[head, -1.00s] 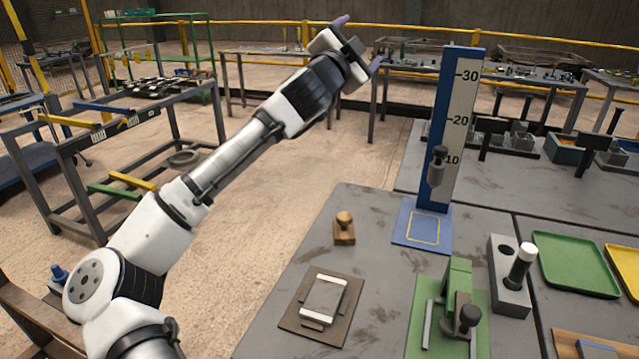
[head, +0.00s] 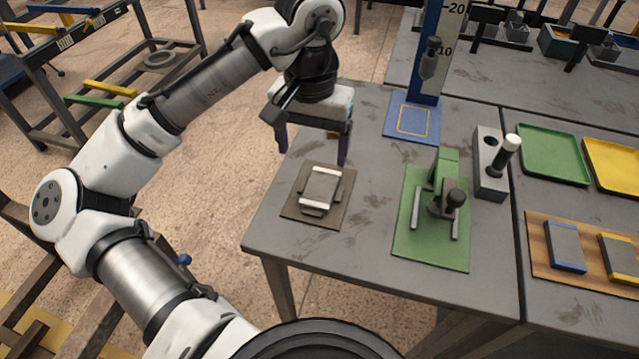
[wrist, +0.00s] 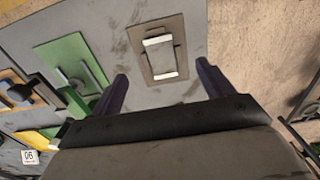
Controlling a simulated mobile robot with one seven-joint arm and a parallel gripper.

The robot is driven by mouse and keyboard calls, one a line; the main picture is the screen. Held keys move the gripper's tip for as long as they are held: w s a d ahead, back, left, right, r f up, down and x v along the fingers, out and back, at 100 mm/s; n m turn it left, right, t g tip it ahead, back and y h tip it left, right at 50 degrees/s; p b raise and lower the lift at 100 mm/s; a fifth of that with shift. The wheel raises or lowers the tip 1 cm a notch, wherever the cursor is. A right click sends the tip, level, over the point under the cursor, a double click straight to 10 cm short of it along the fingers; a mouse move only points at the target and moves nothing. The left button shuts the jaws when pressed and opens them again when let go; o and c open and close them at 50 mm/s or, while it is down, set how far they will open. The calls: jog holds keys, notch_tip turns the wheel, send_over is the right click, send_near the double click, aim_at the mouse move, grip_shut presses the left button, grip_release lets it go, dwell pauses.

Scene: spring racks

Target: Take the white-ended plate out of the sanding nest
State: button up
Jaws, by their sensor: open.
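The white-ended plate (head: 320,187) is a grey block with a white strip at each end. It sits in the sanding nest (head: 335,216), a brown base board near the left edge of the grey table. Both also show in the wrist view, the plate (wrist: 160,57) and the nest's board (wrist: 176,28). My gripper (head: 313,155) is open and empty, its fingers pointing down, above and behind the nest in the head view. In the wrist view my gripper's fingers (wrist: 162,82) are wide apart, with the plate between and beyond them, clear of both.
A green fixture (head: 435,200) on a green mat stands right of the nest. Behind it are a blue height gauge (head: 425,50) and a grey block with a white-topped peg (head: 490,175). Green (head: 553,150) and yellow trays lie right. Bare table surrounds the nest.

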send_over(316, 199)
jog(key=f, duration=0.7)
jog(key=shift+s+a+f, duration=0.15)
jog(key=shift+a+f, duration=0.05)
jog(key=shift+f, duration=0.15)
jog(key=shift+d+f+p, duration=0.15)
jog(key=shift+f+p, duration=0.1)
jog(key=shift+f, duration=1.1)
jog(key=shift+d+f+p, duration=0.1)
jog(key=shift+f+p, duration=0.1)
jog(key=shift+f, duration=1.15)
jog(key=c, duration=1.1)
jog(key=shift+c, duration=0.3)
jog(key=shift+r, duration=0.15)
